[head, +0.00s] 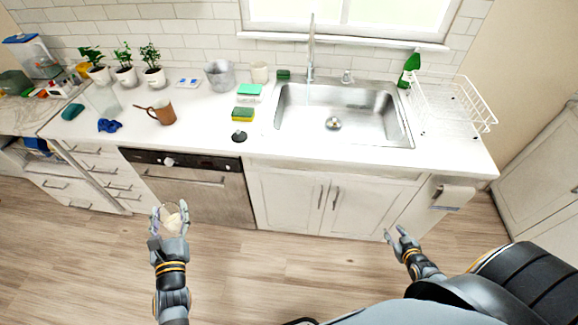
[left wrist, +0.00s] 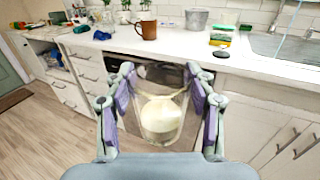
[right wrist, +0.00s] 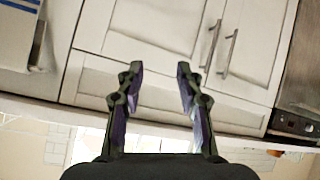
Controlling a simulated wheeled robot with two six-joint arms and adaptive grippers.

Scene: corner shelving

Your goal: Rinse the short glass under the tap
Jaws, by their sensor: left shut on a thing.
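The short glass (left wrist: 160,118) is clear, with something pale showing in its lower part. My left gripper (left wrist: 160,100) is shut on it, one finger on each side. In the head view the glass (head: 170,218) is held in front of the dishwasher, low at the left. The tap (head: 311,50) rises behind the steel sink (head: 402,125), up and to the right of the glass. A thin pale line below the spout may be water. My right gripper (head: 400,237) is open and empty, in front of the sink cabinet.
A brown mug (head: 163,113), a blue cloth (head: 109,126), sponges (head: 243,114) and a black stopper (head: 239,136) lie on the counter left of the sink. A white dish rack (head: 455,103) and green bottle (head: 410,68) stand right of it. The open floor is clear.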

